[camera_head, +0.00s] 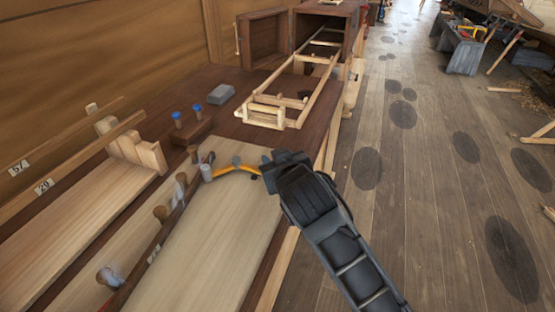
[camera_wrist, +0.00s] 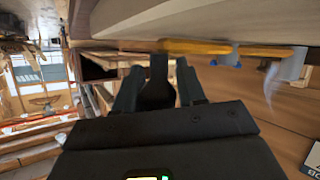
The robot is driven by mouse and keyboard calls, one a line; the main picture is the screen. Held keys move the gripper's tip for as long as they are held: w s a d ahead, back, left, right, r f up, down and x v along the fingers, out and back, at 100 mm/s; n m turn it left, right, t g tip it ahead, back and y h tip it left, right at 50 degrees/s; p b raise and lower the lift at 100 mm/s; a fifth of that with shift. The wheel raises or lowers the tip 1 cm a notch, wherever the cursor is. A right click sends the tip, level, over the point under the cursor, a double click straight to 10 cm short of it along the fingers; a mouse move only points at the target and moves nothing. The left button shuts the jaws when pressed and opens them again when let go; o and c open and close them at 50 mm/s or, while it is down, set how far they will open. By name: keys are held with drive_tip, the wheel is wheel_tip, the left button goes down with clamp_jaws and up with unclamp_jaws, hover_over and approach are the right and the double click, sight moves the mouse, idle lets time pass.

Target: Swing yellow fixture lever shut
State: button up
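The yellow fixture lever (camera_head: 236,168) is a short, bent bar by a grey pivot near the far end of the pale plank. Its right end is at the tip of my gripper (camera_head: 268,168). In the wrist view the yellow lever (camera_wrist: 265,52) lies across the top, with a blue-grey fitting on it. My gripper (camera_wrist: 158,75) is below its left end there. The two look very near or touching, but I cannot tell which.
The pale plank (camera_head: 215,240) lies on a dark bench with several knobbed clamps along its left side. A grey block (camera_head: 221,94), blue-topped pegs (camera_head: 177,116) and a wooden ladder-like frame (camera_head: 270,112) stand farther back. The plank floor (camera_head: 430,190) at right is open.

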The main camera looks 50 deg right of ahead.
drive_tip(key=shift+o, duration=0.4)
drive_tip(key=shift+s+a+r, duration=0.1)
drive_tip(key=shift+s+a, duration=0.15)
drive_tip(key=shift+s, duration=0.05)
drive_tip(key=v, duration=0.7)
drive_tip(key=shift+r+b, duration=0.15)
drive_tip(key=shift+b, duration=0.25)
drive_tip(key=shift+c, duration=0.3)
